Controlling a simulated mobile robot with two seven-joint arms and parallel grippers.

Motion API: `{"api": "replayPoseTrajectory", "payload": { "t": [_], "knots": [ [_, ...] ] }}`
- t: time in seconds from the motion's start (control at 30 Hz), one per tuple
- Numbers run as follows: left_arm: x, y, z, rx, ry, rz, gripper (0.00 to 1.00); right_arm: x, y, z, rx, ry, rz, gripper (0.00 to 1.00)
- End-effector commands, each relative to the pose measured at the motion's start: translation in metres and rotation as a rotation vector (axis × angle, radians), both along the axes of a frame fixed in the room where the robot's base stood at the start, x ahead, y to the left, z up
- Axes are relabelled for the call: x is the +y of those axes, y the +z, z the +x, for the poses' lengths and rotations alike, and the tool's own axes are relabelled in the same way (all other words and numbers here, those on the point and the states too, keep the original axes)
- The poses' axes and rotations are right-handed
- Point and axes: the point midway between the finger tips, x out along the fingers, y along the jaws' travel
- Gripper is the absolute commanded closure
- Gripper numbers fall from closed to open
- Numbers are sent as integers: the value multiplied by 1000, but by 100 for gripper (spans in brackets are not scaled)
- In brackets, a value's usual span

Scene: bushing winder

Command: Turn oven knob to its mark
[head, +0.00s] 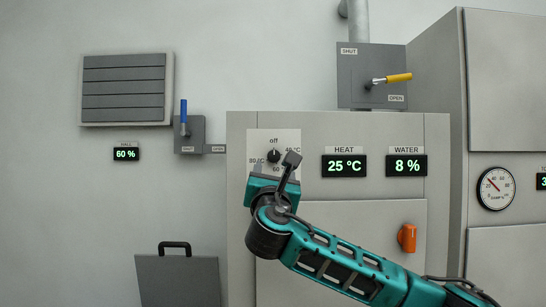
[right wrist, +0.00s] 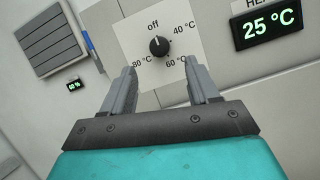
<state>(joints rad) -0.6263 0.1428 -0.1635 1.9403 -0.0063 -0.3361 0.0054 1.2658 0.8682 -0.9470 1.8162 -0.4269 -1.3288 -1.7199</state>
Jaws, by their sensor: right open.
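The oven knob (head: 274,156) is a small black dial on a white plate (head: 290,139) on the grey oven front. In the right wrist view the knob (right wrist: 159,46) is ringed by the marks off, 40, 60 and 80 °C, and its white pointer line is toward off. My right gripper (head: 281,164) is in front of the plate's lower part. In the right wrist view its two fingers (right wrist: 160,75) are spread apart and empty, below the knob and apart from it in the picture. My left gripper is in neither view.
Displays right of the plate read HEAT 25 °C (head: 344,166) and WATER 8 % (head: 406,166). An orange handle (head: 407,237) is on the oven door. A yellow lever (head: 398,78) and a blue lever (head: 183,112) are on wall boxes. A grey lidded box (head: 178,280) stands lower left.

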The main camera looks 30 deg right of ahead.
Motion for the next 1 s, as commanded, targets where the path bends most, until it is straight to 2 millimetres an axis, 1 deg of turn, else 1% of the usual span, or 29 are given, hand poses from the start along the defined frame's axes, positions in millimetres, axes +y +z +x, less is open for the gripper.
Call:
{"api": "replayPoseTrajectory", "payload": {
  "t": [0.03, 0.2, 0.4, 0.5, 0.67, 0.93, 1.0],
  "knots": [
    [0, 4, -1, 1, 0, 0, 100, -6, 6, 8, 0, -4, 1, 40],
    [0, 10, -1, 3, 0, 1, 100, -22, 18, 31, 1, -3, 2, 40],
    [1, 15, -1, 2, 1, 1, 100, -36, 27, 53, 0, 1, 1, 40],
    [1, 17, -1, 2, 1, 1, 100, -41, 29, 59, 0, 1, 1, 40],
    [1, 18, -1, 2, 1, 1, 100, -44, 31, 64, 0, 2, 2, 40],
    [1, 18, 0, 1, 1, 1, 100, -44, 31, 64, 0, 3, 1, 40],
    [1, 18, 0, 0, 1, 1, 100, -44, 31, 64, 0, 2, 2, 46]
  ]
}}
